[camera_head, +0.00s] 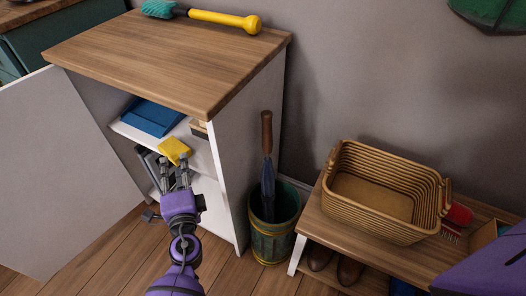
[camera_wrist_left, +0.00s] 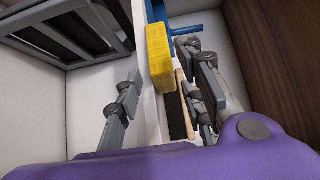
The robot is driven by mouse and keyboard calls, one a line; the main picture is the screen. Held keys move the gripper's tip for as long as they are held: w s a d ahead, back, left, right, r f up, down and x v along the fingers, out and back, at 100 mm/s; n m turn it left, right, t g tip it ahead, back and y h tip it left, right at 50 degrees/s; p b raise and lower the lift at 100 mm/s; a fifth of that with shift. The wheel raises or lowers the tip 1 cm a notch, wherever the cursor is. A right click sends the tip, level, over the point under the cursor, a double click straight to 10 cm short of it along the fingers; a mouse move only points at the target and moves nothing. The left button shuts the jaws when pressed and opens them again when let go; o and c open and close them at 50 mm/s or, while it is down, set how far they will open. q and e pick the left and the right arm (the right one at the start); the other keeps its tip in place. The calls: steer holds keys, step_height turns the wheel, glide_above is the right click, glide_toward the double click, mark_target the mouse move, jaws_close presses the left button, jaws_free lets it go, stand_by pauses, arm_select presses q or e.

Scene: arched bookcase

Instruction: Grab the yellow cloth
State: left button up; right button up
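The yellow cloth (camera_head: 174,149) is a small folded block at the front edge of the cabinet's middle shelf. It also shows in the left wrist view (camera_wrist_left: 158,52), ahead of and between the finger lines, nearer the right finger. My left gripper (camera_head: 175,175) is in front of the open cabinet, just below the cloth in the head view. In the left wrist view its fingers (camera_wrist_left: 160,82) are spread wide with nothing between them that I can see gripped. Whether a fingertip touches the cloth I cannot tell. My right gripper is out of view.
The white cabinet (camera_head: 226,170) has its door (camera_head: 55,165) swung open left. A bin with an umbrella (camera_head: 272,225) stands right of the cabinet, then a bench with a wicker basket (camera_head: 385,190).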

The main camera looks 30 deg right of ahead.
mark_target(174, 160)
arm_select(q)
steer(key=shift+w+d, duration=0.1)
steer(key=shift+w, duration=0.5)
jaws_close()
step_height(174, 160, up, 3)
steer(key=shift+f+p, duration=0.1)
steer(key=shift+p, duration=0.75)
steer(key=shift+f, duration=0.15)
steer(key=s+a+r+p, duration=0.2)
steer(key=s+r, duration=0.3)
steer(key=s, duration=0.9)
steer(key=shift+p, duration=0.85)
steer(key=shift+a, duration=0.1)
